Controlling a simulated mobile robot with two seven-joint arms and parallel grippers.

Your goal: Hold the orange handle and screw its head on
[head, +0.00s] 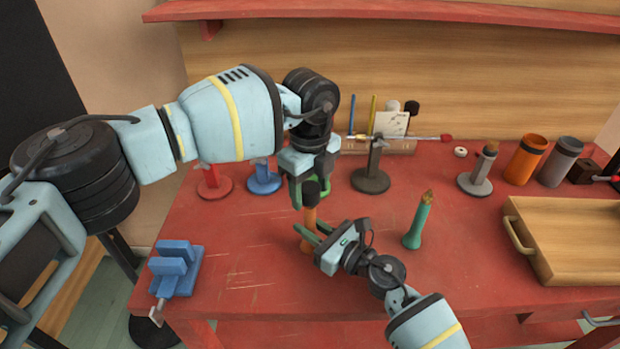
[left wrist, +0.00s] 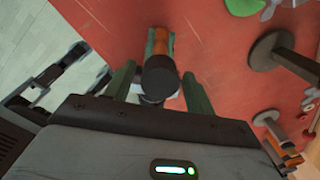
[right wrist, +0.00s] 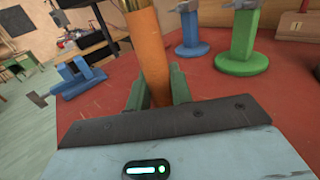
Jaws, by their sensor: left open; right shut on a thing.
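The orange handle (head: 309,218) stands upright near the table's middle, with a dark cylindrical head (head: 311,190) at its top. My right gripper (head: 313,231) is shut on the handle low down; the right wrist view shows the handle (right wrist: 148,55) between its fingers and a brass-coloured part near the upper edge. My left gripper (head: 311,186) points down from above, open, with its fingers on either side of the head. In the left wrist view the head (left wrist: 158,76) lies between the spread fingers. Whether the head is threaded tight cannot be seen.
A green handle (head: 418,225) stands to the right. A blue vise (head: 175,270) is at the left front. Red (head: 214,187), blue (head: 264,182) and dark (head: 371,180) stands are behind. A wooden tray (head: 575,265), an orange cup (head: 525,160) and a grey cup (head: 560,162) are at right.

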